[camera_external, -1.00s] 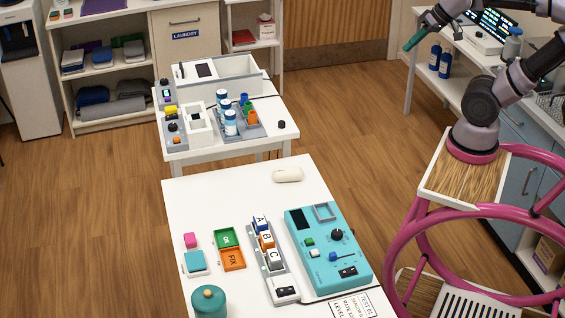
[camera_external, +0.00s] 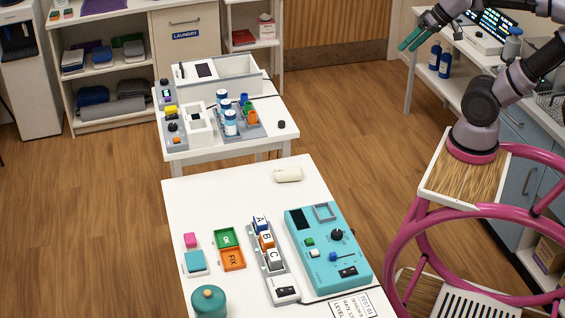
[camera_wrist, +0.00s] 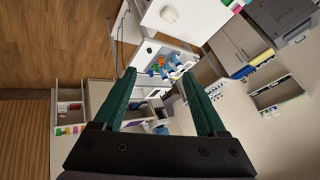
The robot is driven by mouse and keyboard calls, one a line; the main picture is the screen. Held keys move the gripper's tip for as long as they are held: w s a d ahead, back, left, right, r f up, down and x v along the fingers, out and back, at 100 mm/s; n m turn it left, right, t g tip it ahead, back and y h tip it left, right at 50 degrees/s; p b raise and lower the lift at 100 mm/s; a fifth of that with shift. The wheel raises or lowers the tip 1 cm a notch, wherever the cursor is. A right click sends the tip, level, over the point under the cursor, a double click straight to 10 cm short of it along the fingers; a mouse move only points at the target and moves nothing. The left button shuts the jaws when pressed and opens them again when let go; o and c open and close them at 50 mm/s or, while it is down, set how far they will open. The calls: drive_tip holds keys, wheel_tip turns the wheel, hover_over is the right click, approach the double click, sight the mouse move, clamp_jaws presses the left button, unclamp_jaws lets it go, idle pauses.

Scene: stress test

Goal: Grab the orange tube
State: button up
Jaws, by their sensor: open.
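A small orange tube (camera_external: 252,117) stands in the grey rack on the far white table, beside the white-capped blue bottles (camera_external: 230,122). In the wrist view a small orange item (camera_wrist: 161,61) shows among blue items on the white table; it is too small to make out well. My gripper (camera_external: 414,44) has green fingers and is at the upper right, above the floor and well away from the tube. In the wrist view my gripper (camera_wrist: 168,82) has its fingers wide apart with nothing held between them.
The near white table (camera_external: 190,200) carries a teal control box (camera_external: 325,270), lettered blocks (camera_external: 265,241) and a teal jar (camera_external: 208,302). A white box (camera_external: 237,72) stands at the far table's back. Open floor (camera_external: 345,150) lies between tables and arm.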

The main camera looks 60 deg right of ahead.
sight(253, 116)
drive_tip(key=w+d+f+n+t+h, duration=0.1)
drive_tip(key=w+d+f+n, duration=0.15)
drive_tip(key=w, duration=0.85)
drive_tip(key=w+d+f+n+t+h, duration=0.1)
drive_tip(key=w+d+f, duration=0.15)
drive_tip(key=w, duration=0.75)
drive_tip(key=w+d+f+n+t, duration=0.1)
drive_tip(key=w+d+f, duration=0.15)
drive_tip(key=w, duration=0.85)
drive_tip(key=w+a+f+n+y, duration=0.2)
drive_tip(key=w+f+n+y, duration=0.1)
drive_tip(key=w+f, duration=0.95)
drive_tip(key=a+f+n+y, duration=0.1)
drive_tip(key=f, duration=0.4)
drive_tip(key=a+f+y, duration=0.1)
drive_tip(key=a+f, duration=0.1)
drive_tip(key=f, duration=0.3)
drive_tip(key=a+f+n+t+y, duration=0.1)
drive_tip(key=a+f+y, duration=0.1)
drive_tip(key=f, duration=0.4)
drive_tip(key=shift+w+n, duration=0.35)
drive_tip(key=shift+w, duration=0.05)
drive_tip(key=x, duration=0.4)
drive_tip(key=shift+w+a+f, duration=0.15)
drive_tip(key=shift+a+f, duration=0.05)
drive_tip(key=shift+a, duration=0.1)
drive_tip(key=shift+x, duration=3.1)
drive_tip(key=shift+r, duration=0.1)
clamp_jaws()
